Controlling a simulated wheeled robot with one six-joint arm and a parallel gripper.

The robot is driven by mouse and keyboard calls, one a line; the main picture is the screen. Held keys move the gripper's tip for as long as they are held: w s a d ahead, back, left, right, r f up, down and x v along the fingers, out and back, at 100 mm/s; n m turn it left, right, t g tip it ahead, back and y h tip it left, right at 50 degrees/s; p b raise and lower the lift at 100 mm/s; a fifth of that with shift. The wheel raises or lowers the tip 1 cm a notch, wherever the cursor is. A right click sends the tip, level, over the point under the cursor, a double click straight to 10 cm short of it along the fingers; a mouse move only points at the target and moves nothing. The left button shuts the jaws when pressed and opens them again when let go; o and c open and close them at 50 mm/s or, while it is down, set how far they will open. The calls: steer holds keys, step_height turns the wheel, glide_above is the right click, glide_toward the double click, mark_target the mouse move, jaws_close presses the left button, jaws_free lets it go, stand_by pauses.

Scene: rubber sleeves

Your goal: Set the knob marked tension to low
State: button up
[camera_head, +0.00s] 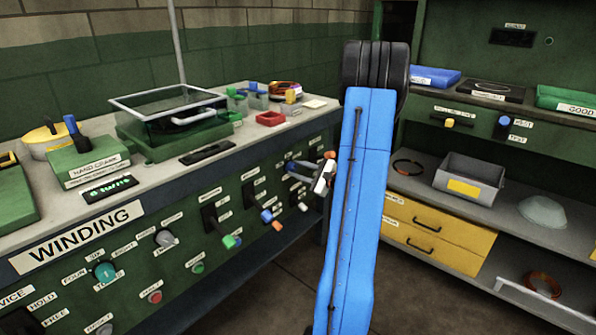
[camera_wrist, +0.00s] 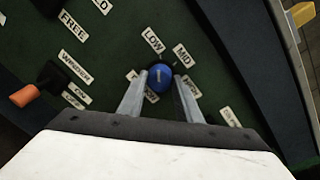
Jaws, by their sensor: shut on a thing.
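A round blue knob (camera_wrist: 159,78) sits on the dark green panel in the wrist view, between my two fingertips. Small white labels reading LOW (camera_wrist: 152,40), MID (camera_wrist: 181,55) and one that looks like HIGH (camera_wrist: 189,85) run around its upper and right side. A small label to its left is too blurred to read. I cannot tell surely which label the knob's faint mark points to. My gripper (camera_wrist: 163,88) is shut on the knob, a finger on each side.
In the wrist view an orange-tipped lever (camera_wrist: 25,95) stands left of the knob. The head view shows green-tipped (camera_head: 229,242) and orange-tipped (camera_head: 268,217) levers on the bench front. A shelf unit with a grey bin (camera_head: 470,178) stands to the right, with open floor between.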

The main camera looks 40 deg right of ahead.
stand_by(0.4)
steer(key=o, duration=1)
steer(key=shift+o, duration=0.2)
steer(key=s+d+r, duration=0.1)
steer(key=s+d, duration=0.1)
steer(key=s, duration=1.5)
steer(key=shift+s+d, duration=0.1)
